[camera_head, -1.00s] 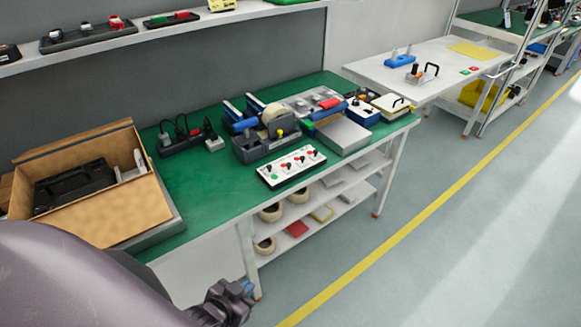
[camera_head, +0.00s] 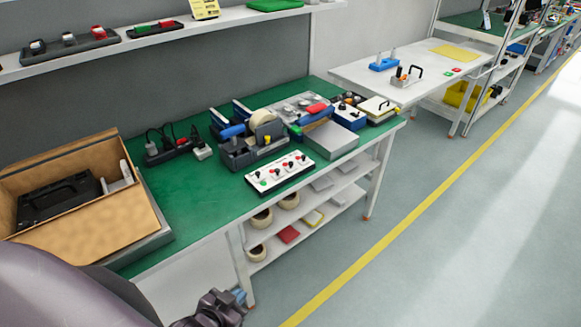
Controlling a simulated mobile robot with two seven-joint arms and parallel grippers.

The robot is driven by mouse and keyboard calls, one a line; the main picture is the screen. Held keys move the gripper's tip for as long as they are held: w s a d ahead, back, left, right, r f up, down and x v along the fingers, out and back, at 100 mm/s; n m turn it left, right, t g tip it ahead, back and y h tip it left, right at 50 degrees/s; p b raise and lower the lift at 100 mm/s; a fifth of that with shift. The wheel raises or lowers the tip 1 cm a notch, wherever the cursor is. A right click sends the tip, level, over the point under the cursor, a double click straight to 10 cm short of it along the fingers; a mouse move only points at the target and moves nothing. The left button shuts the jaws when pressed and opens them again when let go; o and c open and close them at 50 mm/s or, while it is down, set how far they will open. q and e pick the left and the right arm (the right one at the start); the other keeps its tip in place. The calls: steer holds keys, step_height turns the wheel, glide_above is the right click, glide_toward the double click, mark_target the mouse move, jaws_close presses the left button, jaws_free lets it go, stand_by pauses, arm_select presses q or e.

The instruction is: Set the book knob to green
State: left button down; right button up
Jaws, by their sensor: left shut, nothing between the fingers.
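A white panel (camera_head: 280,172) with several dark knobs and small red and green marks lies near the front edge of the green workbench (camera_head: 205,190). Which knob is the book knob, and where each one points, is too small to tell. My left gripper (camera_head: 238,296) is at the bottom of the view, below and in front of the bench edge, apart from the panel. It is shut and empty. My right gripper is not in view.
An open cardboard box (camera_head: 90,225) with a black case stands at the bench's left. Rolls lie on the lower shelf. The floor at the right is clear.

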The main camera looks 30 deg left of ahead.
arm_select(q)
steer(key=w+d+r+m+y+b, duration=0.25)
steer(key=w+m, duration=0.25)
steer(key=w, duration=0.9)
steer(key=w+d+r+m+y+b, duration=0.25)
steer(key=w+m, duration=0.25)
steer(key=w, duration=0.9)
steer(key=w+d+r+m+y+b, duration=0.1)
steer(key=w+d+r+m+y, duration=0.3)
steer(key=w, duration=1)
steer(key=s+a+f+m+g+y, duration=0.3)
steer(key=s+a+m+y, duration=0.1)
steer(key=m, duration=0.5)
steer(key=shift+s+a, duration=0.35)
steer(key=shift+a, duration=0.35)
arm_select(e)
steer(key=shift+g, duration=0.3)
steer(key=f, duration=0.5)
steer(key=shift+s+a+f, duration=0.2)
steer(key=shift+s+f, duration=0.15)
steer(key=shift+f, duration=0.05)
arm_select(q)
steer(key=shift+f, duration=0.1)
